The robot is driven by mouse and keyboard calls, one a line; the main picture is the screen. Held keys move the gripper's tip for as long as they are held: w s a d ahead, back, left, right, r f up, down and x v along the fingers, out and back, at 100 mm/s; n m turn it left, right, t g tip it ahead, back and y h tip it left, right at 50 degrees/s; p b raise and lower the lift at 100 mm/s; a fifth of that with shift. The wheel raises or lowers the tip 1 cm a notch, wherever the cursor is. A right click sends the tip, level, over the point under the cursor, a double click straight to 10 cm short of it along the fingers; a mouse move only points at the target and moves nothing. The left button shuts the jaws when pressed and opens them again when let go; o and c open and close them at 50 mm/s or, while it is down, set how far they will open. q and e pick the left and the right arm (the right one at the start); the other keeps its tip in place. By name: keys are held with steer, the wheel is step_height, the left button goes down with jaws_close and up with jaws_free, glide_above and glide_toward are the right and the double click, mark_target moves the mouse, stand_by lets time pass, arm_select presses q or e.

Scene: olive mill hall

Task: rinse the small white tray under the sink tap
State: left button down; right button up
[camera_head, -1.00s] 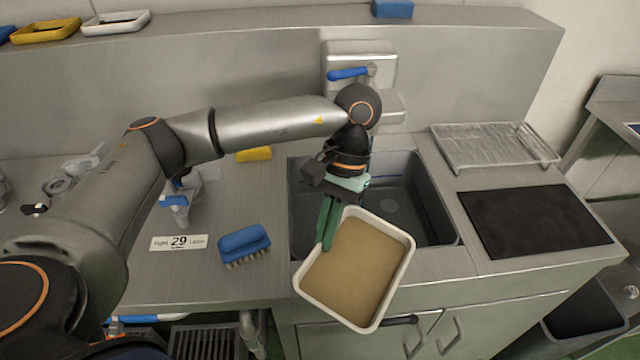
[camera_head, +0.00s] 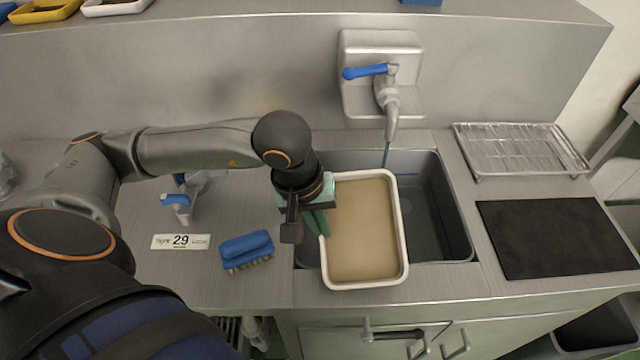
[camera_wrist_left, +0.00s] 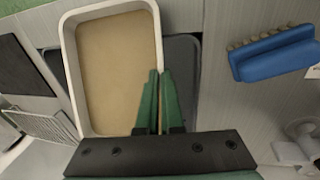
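The small white tray (camera_head: 402,235), with a tan-brown inside, is held roughly level over the front left part of the sink basin (camera_head: 455,210). My left gripper (camera_head: 318,222) is shut on its left wall. The left wrist view shows the green fingers (camera_wrist_left: 158,100) on either side of the wall of the tray (camera_wrist_left: 68,60). The tap (camera_head: 391,105) has a blue lever (camera_head: 365,71). A thin bluish stream (camera_head: 386,155) comes down from the spout to about the tray's back rim; I cannot tell whether it enters the tray. My right gripper is out of view.
A blue brush (camera_head: 246,247) and a label marked 29 (camera_head: 181,241) lie on the counter left of the sink. A wire rack (camera_head: 520,150) and a black mat (camera_head: 555,238) lie on the right. Another white tray (camera_head: 115,8) and a yellow tray (camera_head: 45,12) stand on the back ledge.

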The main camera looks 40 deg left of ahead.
mark_target(338, 185)
arm_select(q)
steer(key=w, duration=0.3)
steer(key=w+a+f, duration=0.1)
steer(key=w, duration=0.2)
steer(key=w+a, duration=0.1)
steer(key=w, duration=0.2)
steer(key=shift+w+f, duration=0.2)
steer(key=shift+f, duration=0.2)
steer(key=shift+w+a+f+b, duration=0.15)
steer(key=shift+w+f+b, duration=0.1)
steer(key=shift+w, duration=0.35)
steer(key=shift+w+a+f+b, duration=0.15)
steer(key=shift+w+b, duration=0.1)
steer(key=shift+w, duration=0.3)
steer(key=shift+w+a+f+b, duration=0.1)
steer(key=shift+w+a+b, duration=0.1)
steer(key=shift+w+b, duration=0.55)
steer(key=shift+w, duration=0.2)
steer(key=shift+d, duration=0.15)
steer(key=shift+w+d, duration=0.15)
steer(key=shift+d, duration=0.25)
steer(key=shift+a, duration=0.1)
